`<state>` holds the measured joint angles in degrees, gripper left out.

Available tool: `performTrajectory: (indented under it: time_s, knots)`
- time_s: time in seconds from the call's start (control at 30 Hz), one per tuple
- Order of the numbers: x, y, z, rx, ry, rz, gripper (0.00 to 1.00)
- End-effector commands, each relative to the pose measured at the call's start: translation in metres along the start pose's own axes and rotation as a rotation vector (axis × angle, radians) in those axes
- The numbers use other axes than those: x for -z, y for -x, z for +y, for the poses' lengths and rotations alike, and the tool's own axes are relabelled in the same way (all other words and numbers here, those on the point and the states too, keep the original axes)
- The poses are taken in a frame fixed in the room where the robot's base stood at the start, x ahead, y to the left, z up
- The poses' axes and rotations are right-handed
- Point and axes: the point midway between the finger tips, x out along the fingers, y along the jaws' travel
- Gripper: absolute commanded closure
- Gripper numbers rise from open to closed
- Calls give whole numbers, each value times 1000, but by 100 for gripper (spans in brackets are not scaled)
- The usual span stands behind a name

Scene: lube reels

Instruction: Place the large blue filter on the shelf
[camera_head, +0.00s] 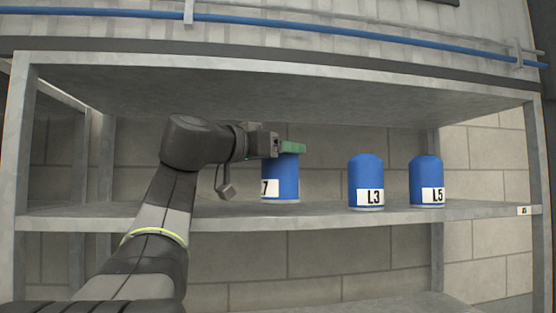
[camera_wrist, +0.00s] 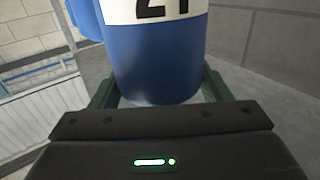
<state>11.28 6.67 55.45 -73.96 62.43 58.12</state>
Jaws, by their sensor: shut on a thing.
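My gripper (camera_head: 290,147), with green fingers, is shut on a large blue filter (camera_head: 283,180) near its top. The filter is upright, and its white label shows a 7, the rest hidden by my arm. Its base is at or just above the middle shelf (camera_head: 235,218); I cannot tell whether it touches. In the wrist view the held filter (camera_wrist: 158,60) stands between the green fingers (camera_wrist: 160,92), its label cut off by the top edge.
Blue filters L3 (camera_head: 366,178) and L5 (camera_head: 426,178) stand on the same shelf to the right, with a gap between the held filter and L3. An upper shelf board (camera_head: 300,80) is above. The shelf's left part looks clear behind my arm. Another blue object (camera_wrist: 85,18) shows in the wrist view.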

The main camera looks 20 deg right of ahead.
Motion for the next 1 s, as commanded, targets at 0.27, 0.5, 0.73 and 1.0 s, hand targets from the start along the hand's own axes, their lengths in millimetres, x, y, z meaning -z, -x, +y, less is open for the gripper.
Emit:
performTrajectory:
  time_s: [0.27, 0.5, 0.73, 1.0]
  knots:
    - [-16, -2, -3, 1, 0, 1, 71]
    - [-17, -2, -3, 0, -2, 2, 71]
    - [-21, -2, -3, 0, 0, 0, 15]
    - [-21, -2, -3, 0, 0, 0, 7]
